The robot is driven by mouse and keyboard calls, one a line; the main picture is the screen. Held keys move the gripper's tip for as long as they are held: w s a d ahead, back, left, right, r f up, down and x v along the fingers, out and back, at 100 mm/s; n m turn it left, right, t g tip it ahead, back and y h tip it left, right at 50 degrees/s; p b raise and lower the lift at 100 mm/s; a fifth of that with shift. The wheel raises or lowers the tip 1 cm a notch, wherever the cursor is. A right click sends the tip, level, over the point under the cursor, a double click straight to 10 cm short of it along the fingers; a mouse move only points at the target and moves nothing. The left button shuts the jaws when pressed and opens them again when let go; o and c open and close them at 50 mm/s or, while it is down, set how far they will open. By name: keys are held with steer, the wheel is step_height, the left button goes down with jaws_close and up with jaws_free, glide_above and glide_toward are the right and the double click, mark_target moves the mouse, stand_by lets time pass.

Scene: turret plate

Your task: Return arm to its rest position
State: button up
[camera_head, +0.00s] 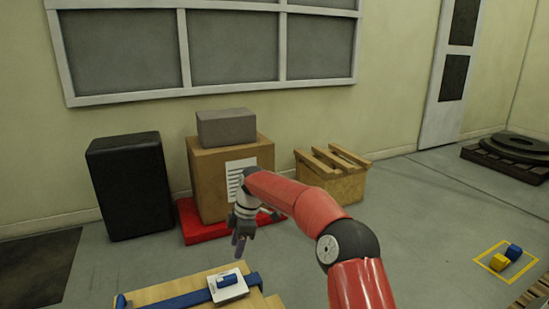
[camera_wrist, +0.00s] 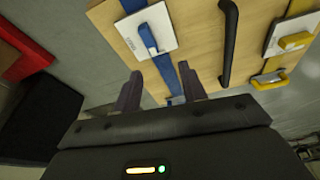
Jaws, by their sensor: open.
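My gripper (camera_head: 240,241) hangs at the end of my red arm, above and beyond the wooden board in the body view. In the wrist view my gripper (camera_wrist: 158,92) shows two dark fingers spread apart with nothing between them. The wooden board (camera_wrist: 205,30) carries a white plate (camera_wrist: 168,28) with a blue handle and a blue strap (camera_wrist: 164,66). The white plate also shows in the body view (camera_head: 238,291), with the blue strap (camera_head: 190,300) under it.
A black box (camera_head: 130,185), a cardboard box (camera_head: 208,180) on a red base, with a grey block (camera_head: 226,127) on top, and a wooden crate (camera_head: 335,180) stand along the wall. A yellow floor square (camera_head: 483,262) holds blue and yellow blocks. Floor between is clear.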

steer(key=s+d+r+m+t+h, duration=0.35)
steer(key=s+d+r+m, duration=0.65)
steer(key=s+d+r, duration=0.6)
steer(key=s+d+f+m+t, duration=0.1)
steer(key=s+d+m, duration=0.4)
steer(key=s, duration=0.5)
steer(key=s+d+f+m+t, duration=0.2)
steer(key=s+d+f+m, duration=0.2)
steer(key=s, duration=0.7)
steer(key=d+m, duration=0.2)
steer(key=shift+s+d+m+y, duration=0.15)
steer(key=shift+s+m+y, duration=0.05)
steer(key=shift+m+y, duration=0.15)
